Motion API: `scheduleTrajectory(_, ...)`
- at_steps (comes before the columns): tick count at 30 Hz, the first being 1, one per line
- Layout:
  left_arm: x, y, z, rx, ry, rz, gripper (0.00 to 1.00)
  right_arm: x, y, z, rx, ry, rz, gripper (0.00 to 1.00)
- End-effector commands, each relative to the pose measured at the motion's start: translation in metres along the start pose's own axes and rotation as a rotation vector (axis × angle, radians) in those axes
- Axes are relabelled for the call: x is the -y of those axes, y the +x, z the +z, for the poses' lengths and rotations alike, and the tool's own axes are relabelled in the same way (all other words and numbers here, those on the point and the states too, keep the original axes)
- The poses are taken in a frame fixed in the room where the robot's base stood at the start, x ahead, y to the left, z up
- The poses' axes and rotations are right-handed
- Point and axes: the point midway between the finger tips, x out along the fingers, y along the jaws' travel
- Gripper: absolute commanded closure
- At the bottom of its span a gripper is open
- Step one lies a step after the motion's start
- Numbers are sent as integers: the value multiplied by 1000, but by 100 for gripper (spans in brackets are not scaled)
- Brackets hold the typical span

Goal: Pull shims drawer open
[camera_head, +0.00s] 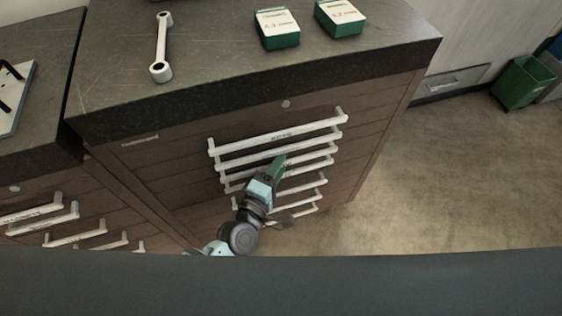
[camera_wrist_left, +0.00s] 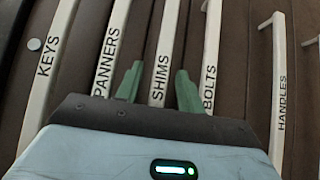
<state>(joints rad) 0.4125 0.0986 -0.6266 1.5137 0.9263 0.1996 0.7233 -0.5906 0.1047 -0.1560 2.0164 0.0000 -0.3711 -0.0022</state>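The shims drawer's white bar handle (camera_wrist_left: 163,68), labelled SHIMS, shows in the left wrist view between the handles marked SPANNERS and BOLTS. My left gripper (camera_wrist_left: 158,88) is open, with one green finger on each side of the SHIMS handle and a gap visible on both sides. In the head view my left gripper (camera_head: 279,163) reaches the stack of handles on the brown cabinet front, and its arm hides part of the lower ones. The drawer fronts look flush there. My right gripper is in neither view.
Neighbouring handles marked KEYS (camera_wrist_left: 47,66), BOLTS (camera_wrist_left: 211,50) and HANDLES (camera_wrist_left: 278,90) run close alongside. A spanner (camera_head: 161,45) and two green boxes (camera_head: 277,28) lie on the cabinet top. Floor (camera_head: 440,180) right of the cabinet is clear; a green bin (camera_head: 522,82) stands farther back.

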Motion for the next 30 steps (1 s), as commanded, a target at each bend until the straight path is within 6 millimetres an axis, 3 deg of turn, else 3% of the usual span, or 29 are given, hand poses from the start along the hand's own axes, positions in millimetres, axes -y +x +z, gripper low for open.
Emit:
scheduleTrajectory(5, 0, 12, 0, 0, -1, 0, 62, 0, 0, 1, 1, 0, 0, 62)
scheduleTrajectory(13, 0, 13, 0, 1, 0, 0, 62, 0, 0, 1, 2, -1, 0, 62)
scheduleTrajectory(22, 0, 12, 0, 0, 0, 0, 100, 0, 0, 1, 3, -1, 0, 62)
scheduleTrajectory(30, 0, 12, 0, 0, 0, 0, 100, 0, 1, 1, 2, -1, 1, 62)
